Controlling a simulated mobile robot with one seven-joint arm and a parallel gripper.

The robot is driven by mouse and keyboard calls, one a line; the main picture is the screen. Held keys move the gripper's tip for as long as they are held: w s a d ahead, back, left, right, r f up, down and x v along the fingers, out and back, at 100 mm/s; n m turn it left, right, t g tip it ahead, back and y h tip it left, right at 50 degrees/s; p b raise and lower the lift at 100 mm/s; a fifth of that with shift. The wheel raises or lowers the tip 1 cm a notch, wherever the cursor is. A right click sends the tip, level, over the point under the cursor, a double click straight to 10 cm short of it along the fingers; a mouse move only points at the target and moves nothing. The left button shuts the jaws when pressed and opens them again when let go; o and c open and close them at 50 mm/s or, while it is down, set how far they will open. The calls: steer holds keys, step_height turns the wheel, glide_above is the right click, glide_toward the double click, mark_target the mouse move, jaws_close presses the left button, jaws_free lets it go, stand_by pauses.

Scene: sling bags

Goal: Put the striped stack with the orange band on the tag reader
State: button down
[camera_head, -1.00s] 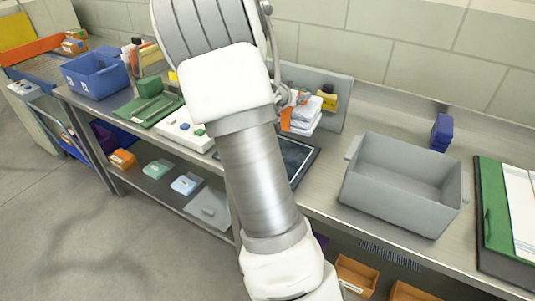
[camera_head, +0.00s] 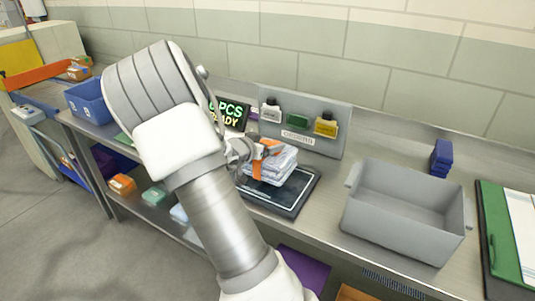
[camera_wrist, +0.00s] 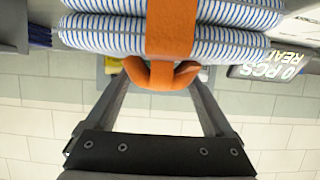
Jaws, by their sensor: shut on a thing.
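The striped stack (camera_head: 273,167) is a pile of white cloth with blue stripes, wrapped by an orange band (camera_wrist: 171,35). My gripper (camera_head: 256,150) is shut on the orange band at the stack's side, and the stack fills the top of the wrist view (camera_wrist: 100,38). The tag reader (camera_head: 290,191) is a flat dark pad with a light outline on the bench. In the head view the stack is over the pad's back left part. I cannot tell whether it touches the pad.
A grey bin (camera_head: 405,215) stands right of the pad. A grey panel with small coloured tags (camera_head: 303,122) and a display reading "0 PCS READY" (camera_head: 229,114) stand behind.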

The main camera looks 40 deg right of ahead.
steer(key=shift+f+b, duration=0.35)
steer(key=shift+f, duration=1.4)
steer(key=shift+f, duration=0.1)
